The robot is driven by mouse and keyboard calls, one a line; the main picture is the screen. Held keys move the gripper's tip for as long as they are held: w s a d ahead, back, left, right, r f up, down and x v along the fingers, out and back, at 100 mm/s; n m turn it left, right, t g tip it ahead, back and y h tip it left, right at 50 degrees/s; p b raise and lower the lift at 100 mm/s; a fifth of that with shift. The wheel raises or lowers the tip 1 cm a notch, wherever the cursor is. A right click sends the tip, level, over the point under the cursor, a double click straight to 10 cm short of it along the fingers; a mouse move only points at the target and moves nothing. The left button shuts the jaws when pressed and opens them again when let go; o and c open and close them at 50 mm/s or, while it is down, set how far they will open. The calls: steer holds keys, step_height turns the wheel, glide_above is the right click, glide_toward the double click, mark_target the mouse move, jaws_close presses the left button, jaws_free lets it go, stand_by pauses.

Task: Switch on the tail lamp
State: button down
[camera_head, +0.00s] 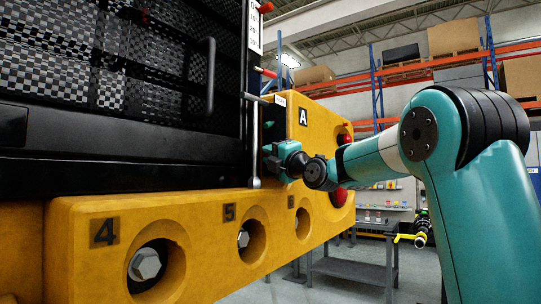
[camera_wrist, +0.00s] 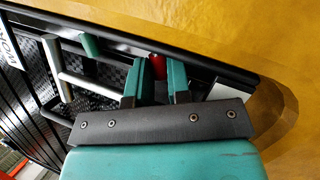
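My gripper (camera_head: 272,160) is at the right end of the dark cab panel, beside the yellow body marked A (camera_head: 302,150). In the wrist view its two teal fingers (camera_wrist: 158,78) stand a little apart, with a small red part (camera_wrist: 157,66) between their tips. I cannot tell whether the fingers press on it. Two red round lamps show on the yellow body behind my arm, an upper one (camera_head: 344,139) and a larger lower one (camera_head: 341,196), partly hidden. I cannot tell which is the tail lamp, nor whether either is lit.
A grey bar (camera_wrist: 62,75) and a green-ended part (camera_wrist: 90,45) lie close left of the fingers in the wrist view. A vertical rod (camera_head: 255,145) stands beside my gripper. Yellow blocks with recessed bolts (camera_head: 145,264) run below. A grey table (camera_head: 350,270) stands behind.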

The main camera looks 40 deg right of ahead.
steer(key=shift+r+m, duration=0.1)
steer(key=shift+m, duration=0.2)
steer(key=m, duration=0.1)
steer(key=m+h, duration=0.1)
steer(key=r+m+g+b, duration=0.1)
steer(key=m, duration=0.1)
steer(key=shift+s+a+h, duration=0.1)
steer(key=shift+a+h, duration=0.15)
steer(key=shift+h, duration=0.15)
steer(key=shift+d+r+m+g+h+p, duration=0.1)
steer(key=shift+r+m+g+h+p, duration=0.2)
steer(key=shift+m, duration=0.65)
steer(key=shift+r+m+g+h+p, duration=0.1)
steer(key=shift+r+m+g, duration=0.3)
steer(key=shift+m, duration=0.5)
steer(key=shift+d+r+m+g+h+p, duration=0.15)
steer(key=shift+m+g, duration=0.25)
steer(key=shift+m, duration=0.55)
steer(key=shift+a+r, duration=0.1)
steer(key=c, duration=1.4)
jaws_free()
steer(key=shift+o, duration=0.2)
